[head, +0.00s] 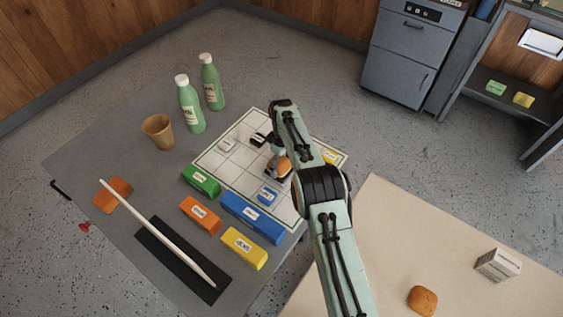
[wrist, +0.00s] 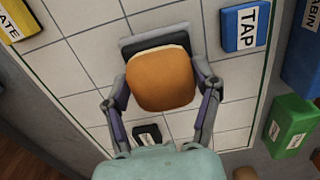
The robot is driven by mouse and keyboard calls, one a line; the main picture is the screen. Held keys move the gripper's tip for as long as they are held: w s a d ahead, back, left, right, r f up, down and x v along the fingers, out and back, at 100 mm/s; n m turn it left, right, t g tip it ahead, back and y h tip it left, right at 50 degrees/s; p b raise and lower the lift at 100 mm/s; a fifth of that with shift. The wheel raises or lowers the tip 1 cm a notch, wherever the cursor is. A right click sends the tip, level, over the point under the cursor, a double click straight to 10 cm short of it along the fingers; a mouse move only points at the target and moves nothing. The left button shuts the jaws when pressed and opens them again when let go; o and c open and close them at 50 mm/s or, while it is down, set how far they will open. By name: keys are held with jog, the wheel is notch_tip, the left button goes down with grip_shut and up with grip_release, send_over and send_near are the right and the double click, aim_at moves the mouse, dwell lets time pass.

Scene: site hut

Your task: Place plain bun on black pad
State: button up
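The plain bun (wrist: 162,80) is a smooth orange-brown rounded block. In the wrist view it sits between the two fingers of my gripper (wrist: 162,78), which press against its left and right sides. The black pad (wrist: 128,47) shows behind the bun on the white gridded board, mostly covered by it. Whether the bun touches the pad or hovers just above it I cannot tell. In the head view the bun (head: 284,166) is over the board, partly hidden by my arm and gripper.
The gridded board (head: 222,165) also carries a blue TAP block (wrist: 245,28) and a small black labelled piece (wrist: 148,133). Coloured blocks (head: 200,215) line its near edge. Green bottles (head: 190,108) and a cup (head: 158,132) stand beyond. Another bun (head: 422,300) lies on the beige table.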

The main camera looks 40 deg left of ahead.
aim_at(282, 161)
jog(key=shift+o, duration=0.9)
notch_tip(282, 161, up, 12)
jog(key=s+d+r+m, duration=0.1)
jog(key=d+r+m, duration=0.2)
jog(key=d+r, duration=0.35)
jog(key=d+r+m, duration=0.2)
jog(key=d+r, duration=0.1)
jog(key=d, duration=0.6)
jog(key=s+d+r+m, duration=0.1)
jog(key=d+r+m, duration=0.2)
jog(key=d+r, duration=0.3)
jog(key=s+d+m, duration=0.4)
jog(key=s+d, duration=0.5)
jog(key=d, duration=0.2)
jog(key=s+d+f+m, duration=0.2)
jog(key=s, duration=0.4)
jog(key=s+d+f+m, duration=0.2)
jog(key=s+d+f, duration=0.1)
jog(key=s, duration=0.4)
jog(key=shift+s+d+m+y, duration=0.15)
jog(key=shift+s+m+y, duration=0.15)
jog(key=shift+m+y, duration=0.1)
